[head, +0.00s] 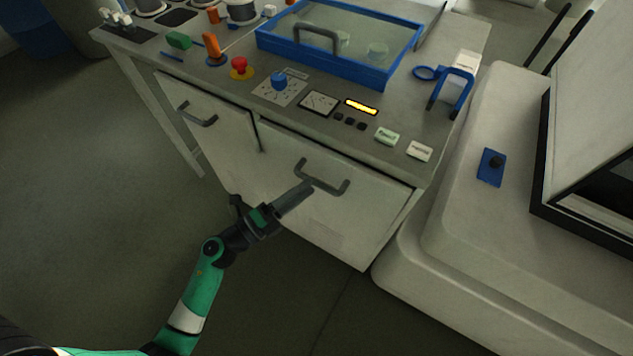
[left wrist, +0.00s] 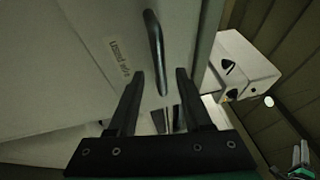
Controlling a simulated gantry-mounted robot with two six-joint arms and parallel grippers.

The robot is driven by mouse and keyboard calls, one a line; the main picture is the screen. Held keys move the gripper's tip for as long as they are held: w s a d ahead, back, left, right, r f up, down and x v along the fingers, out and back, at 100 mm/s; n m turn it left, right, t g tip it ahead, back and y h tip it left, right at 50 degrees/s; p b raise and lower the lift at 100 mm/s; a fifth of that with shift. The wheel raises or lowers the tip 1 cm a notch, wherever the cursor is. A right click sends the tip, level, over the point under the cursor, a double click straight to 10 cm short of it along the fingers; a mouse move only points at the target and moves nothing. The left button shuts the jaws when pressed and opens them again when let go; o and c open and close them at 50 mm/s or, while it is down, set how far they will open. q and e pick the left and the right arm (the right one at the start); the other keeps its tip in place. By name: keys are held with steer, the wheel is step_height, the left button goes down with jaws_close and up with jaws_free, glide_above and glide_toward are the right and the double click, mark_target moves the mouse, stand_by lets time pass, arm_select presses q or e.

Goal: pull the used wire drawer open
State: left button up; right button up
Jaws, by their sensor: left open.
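The used wire drawer (head: 345,225) is the right-hand pale front under the bench and looks shut. Its dark bar handle (head: 333,189) is near its top edge. In the left wrist view, the drawer front (left wrist: 105,25) carries a label (left wrist: 119,60) reading "Used wire" beside the handle (left wrist: 154,45). My left gripper (head: 308,185) is at the handle's left part in the head view. It also shows in the left wrist view (left wrist: 160,76), open, with the handle's near end appearing between its fingers. I cannot tell whether they touch it.
A second drawer (head: 215,120) with a handle is to the left. The bench top holds a blue-framed clear lid (head: 340,45), a red button (head: 239,63) and a blue knob (head: 279,81). A pale machine (head: 465,235) stands close on the right. The floor in front is clear.

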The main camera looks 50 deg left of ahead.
mark_target(317, 181)
arm_select(q)
steer(key=x, duration=0.4)
steer(key=shift+w, duration=0.15)
steer(key=shift+d, duration=0.1)
jaws_close()
stand_by(1.1)
